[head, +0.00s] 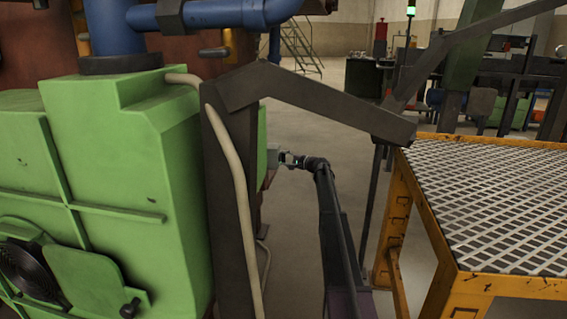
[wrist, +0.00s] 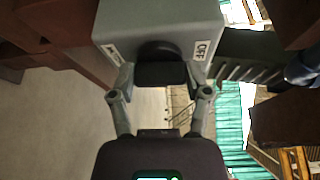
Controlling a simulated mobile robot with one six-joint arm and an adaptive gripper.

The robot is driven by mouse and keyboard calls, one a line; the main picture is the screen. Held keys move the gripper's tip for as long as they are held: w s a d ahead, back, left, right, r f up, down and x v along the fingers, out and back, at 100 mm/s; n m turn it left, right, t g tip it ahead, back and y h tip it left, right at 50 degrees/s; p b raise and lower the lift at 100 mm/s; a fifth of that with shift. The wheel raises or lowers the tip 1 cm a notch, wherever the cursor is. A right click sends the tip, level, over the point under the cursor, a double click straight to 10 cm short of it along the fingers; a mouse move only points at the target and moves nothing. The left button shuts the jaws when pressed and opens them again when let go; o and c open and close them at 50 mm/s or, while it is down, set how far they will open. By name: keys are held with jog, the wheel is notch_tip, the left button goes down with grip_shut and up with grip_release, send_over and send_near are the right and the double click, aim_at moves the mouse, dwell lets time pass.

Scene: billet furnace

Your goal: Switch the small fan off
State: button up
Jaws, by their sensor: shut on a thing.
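A grey switch box (wrist: 158,18) fills the top of the wrist view, with a black rotary knob (wrist: 158,48) on its face. A white label at its right edge reads OFF; the label at its left edge is too small to read. My gripper (wrist: 160,76) is shut on the knob, one finger on each side of the dark grip part. Which way the knob is turned I cannot tell. In the head view the switch box (head: 273,156) shows small beside the green machine, with my gripper (head: 296,161) at it. I cannot identify the small fan for certain.
The green machine (head: 125,180) stands at left, with a dark slanted beam (head: 310,98) and a pale hose (head: 237,170) in front of it. A yellow-framed table with a grating top (head: 490,190) stands at right. Bare floor lies behind my arm.

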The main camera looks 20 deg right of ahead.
jog(key=shift+w+d+n, duration=0.1)
jog(key=shift+n, duration=0.3)
jog(key=o, duration=1.2)
jog(key=shift+c, duration=0.2)
jog(key=v, duration=1.2)
jog(key=shift+f, duration=0.2)
